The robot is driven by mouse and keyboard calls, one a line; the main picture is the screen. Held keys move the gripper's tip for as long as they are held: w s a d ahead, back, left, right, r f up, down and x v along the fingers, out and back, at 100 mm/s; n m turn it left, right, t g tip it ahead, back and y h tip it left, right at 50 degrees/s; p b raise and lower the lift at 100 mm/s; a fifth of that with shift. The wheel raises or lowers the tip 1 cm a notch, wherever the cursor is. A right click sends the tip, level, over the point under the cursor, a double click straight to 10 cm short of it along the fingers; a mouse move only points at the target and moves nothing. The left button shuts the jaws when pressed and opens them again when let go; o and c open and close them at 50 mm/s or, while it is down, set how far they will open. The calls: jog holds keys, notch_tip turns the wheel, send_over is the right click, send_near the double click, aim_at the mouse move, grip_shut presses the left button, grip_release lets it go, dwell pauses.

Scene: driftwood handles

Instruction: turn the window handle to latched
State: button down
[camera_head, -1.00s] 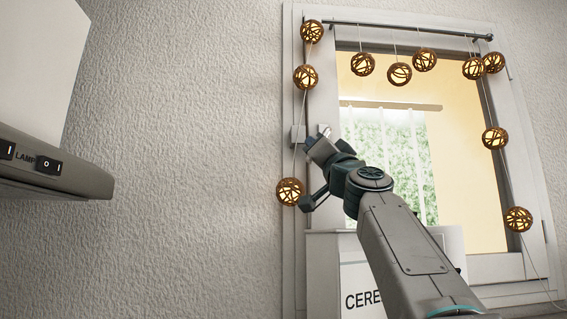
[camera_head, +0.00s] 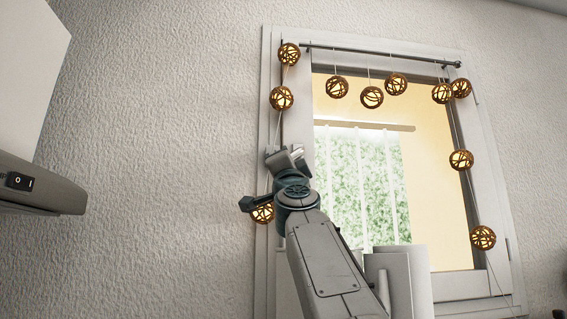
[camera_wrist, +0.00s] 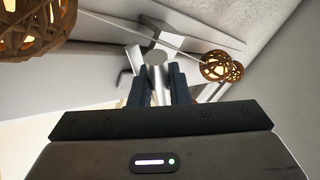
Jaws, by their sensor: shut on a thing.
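The window handle (camera_wrist: 157,64) shows in the wrist view as a pale metal bar with a round end. It stands between the two dark fingers of my gripper (camera_wrist: 158,82), which are shut on it. In the head view my gripper (camera_head: 286,158) is at the left side of the window frame (camera_head: 490,180), between two hanging lamp balls. The handle itself is mostly hidden there by the gripper, so its angle is hard to tell.
A string of glowing woven balls (camera_head: 372,97) hangs around the window, one (camera_head: 262,212) close beside my wrist. A curtain rod (camera_head: 380,54) runs across the top. A shelf with a switch (camera_head: 40,185) juts out at left. Bare wall lies between.

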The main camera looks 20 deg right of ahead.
jog(key=c, duration=1.4)
grip_release()
jog(key=shift+o, duration=0.2)
jog(key=shift+s+f+b, duration=0.3)
jog(key=shift+f+b, duration=0.1)
jog(key=shift+b, duration=0.05)
jog(key=b+v, duration=0.9)
jog(key=v, duration=0.4)
jog(key=shift+r, duration=0.15)
jog(key=shift+s, duration=0.1)
